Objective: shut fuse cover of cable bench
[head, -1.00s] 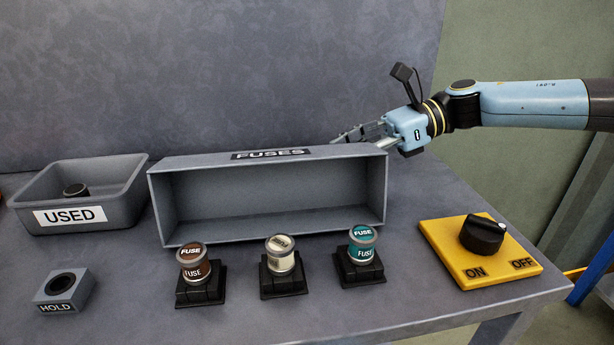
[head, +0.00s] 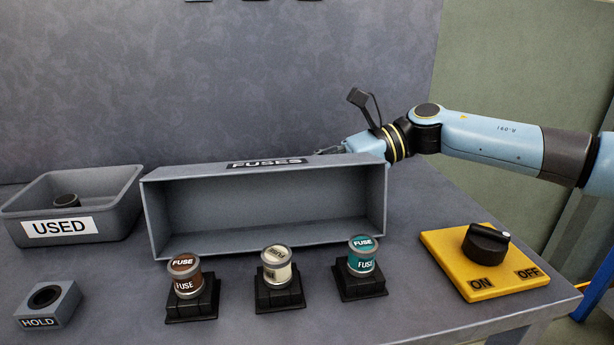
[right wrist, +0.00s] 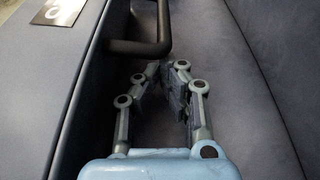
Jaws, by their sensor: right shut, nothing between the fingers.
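The grey fuse cover (head: 262,207) stands open behind the fuses, its hollow side facing me and its FUSES label on the top edge. A brown fuse (head: 185,277), a cream fuse (head: 277,266) and a teal fuse (head: 361,255) sit upright in black sockets in front of it. My right gripper (right wrist: 168,72) is shut and empty behind the cover, mostly hidden by it in the head view. In the right wrist view, a black bar handle (right wrist: 140,47) on the cover's back (right wrist: 85,85) is just beyond the fingertips. My left gripper is not in view.
A USED bin (head: 118,213) with a dark piece inside stands at the left. A HOLD block (head: 62,305) is at front left. A yellow switch plate (head: 450,258) with a black knob is at the right. The back wall (head: 250,80) rises behind the cover.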

